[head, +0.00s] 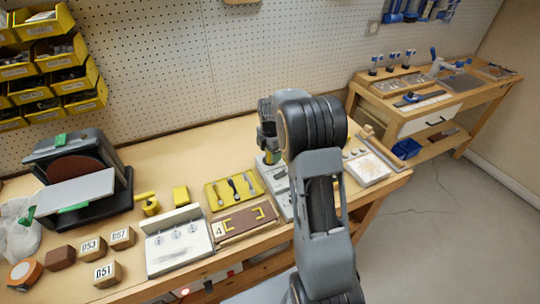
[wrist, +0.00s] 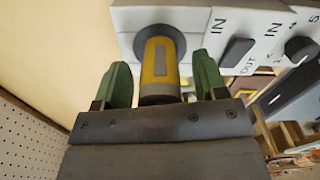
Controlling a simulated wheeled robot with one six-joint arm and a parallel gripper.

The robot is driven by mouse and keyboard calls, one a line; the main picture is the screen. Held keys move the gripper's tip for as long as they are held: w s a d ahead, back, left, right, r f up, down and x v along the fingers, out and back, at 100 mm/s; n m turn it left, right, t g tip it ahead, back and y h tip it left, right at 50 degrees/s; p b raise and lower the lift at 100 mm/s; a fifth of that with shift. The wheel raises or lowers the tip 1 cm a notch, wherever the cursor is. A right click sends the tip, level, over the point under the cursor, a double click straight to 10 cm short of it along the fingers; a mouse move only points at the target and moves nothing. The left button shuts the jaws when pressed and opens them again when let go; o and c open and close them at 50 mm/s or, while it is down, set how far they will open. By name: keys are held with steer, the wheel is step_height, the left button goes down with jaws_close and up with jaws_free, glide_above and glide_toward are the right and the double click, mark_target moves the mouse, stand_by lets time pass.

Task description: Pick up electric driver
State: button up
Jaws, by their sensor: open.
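The electric driver, a yellow cylinder with a grey strip and a dark collar, shows in the wrist view (wrist: 160,62). Its far end meets a dark round seat in a pale panel (wrist: 203,20) marked IN and OUT. My gripper (wrist: 162,68) is open, with one green finger on each side of the driver. A gap shows between the driver and each finger.
A yellow tool tray (head: 212,203), a brown board (head: 228,228) and a white panel (head: 165,262) lie left of my arm. A disc sander (head: 75,175) and several wooden blocks stand farther left. A pegboard wall (head: 180,80) rises behind the bench. Another bench (head: 400,120) stands right.

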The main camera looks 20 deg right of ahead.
steer(key=shift+f, duration=0.15)
steer(key=shift+c, duration=0.4)
steer(key=c, duration=1.1)
